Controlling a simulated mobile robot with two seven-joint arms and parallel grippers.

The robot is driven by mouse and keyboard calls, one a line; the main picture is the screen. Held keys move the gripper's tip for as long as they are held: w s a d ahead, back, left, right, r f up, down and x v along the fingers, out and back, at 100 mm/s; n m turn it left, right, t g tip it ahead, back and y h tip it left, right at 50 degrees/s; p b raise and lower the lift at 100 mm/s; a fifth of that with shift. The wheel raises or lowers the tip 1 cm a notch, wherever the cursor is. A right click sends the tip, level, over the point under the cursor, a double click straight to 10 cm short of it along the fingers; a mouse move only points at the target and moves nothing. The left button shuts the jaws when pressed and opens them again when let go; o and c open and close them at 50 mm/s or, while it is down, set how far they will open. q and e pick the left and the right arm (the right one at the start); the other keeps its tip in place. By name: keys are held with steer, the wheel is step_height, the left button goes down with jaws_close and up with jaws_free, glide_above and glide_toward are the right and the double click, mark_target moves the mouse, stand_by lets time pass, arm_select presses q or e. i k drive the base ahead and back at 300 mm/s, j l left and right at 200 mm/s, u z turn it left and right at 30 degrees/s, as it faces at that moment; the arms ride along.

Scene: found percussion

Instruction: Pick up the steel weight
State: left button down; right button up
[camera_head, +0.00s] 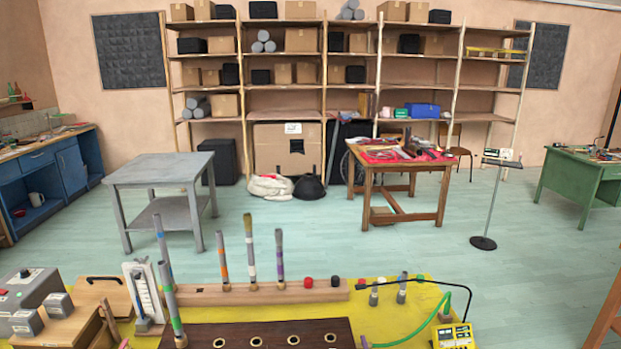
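No piece is clearly recognisable as the steel weight. Small grey pieces that could be metal stand at the right of the yellow tabletop (300,314): a short cylinder (374,294), a taller cylinder (402,288) and another grey cylinder (446,307). Small grey blocks (59,305) sit on a wooden box (66,332) at the left. Neither of my grippers is in view.
A wooden rail (200,297) holds upright banded tubes (250,247). A dark board with ringed holes (250,333) lies in front. A yellow meter (454,336) and green cable (424,342) are at right.

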mark_target(25, 323)
steer(key=u, duration=1.6)
steer(key=i+j+u, duration=0.2)
steer(key=l, duration=0.1)
